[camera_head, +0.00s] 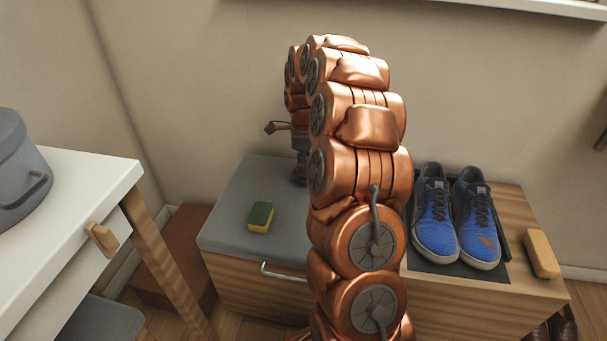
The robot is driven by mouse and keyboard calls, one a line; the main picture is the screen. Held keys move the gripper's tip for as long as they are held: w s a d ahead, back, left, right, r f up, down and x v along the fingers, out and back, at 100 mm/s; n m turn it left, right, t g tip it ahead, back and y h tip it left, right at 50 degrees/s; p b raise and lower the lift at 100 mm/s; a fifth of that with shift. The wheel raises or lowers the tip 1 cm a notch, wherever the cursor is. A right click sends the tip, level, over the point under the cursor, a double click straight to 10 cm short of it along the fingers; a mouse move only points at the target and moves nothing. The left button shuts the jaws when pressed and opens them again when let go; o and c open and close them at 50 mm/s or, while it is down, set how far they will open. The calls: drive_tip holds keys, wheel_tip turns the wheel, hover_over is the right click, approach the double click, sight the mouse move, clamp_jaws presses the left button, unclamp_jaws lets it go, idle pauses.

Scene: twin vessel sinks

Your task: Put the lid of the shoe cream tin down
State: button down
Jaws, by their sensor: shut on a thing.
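My gripper (299,176) points down over the grey top of the low bench (265,175), left of the shoes. It is partly hidden behind my own copper-coloured arm, and its fingertips are small and dark in this view. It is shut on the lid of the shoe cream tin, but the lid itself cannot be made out. The tin cannot be made out either; my arm covers the middle of the bench. Whether the fingertips or the lid touch the bench top cannot be told.
A yellow and green sponge (261,217) lies on the grey top. Blue shoes (435,222) stand on a dark mat (455,274), with a wooden brush-like block (541,254) to their right. A white table (85,185) with a grey pot (20,160) stands left. Grey top around the sponge is clear.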

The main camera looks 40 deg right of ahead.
drive_tip(key=shift+f+b, duration=0.45)
drive_tip(key=shift+f, duration=0.9)
drive_tip(key=shift+f, duration=0.15)
drive_tip(key=c, duration=1)
unclamp_jaws()
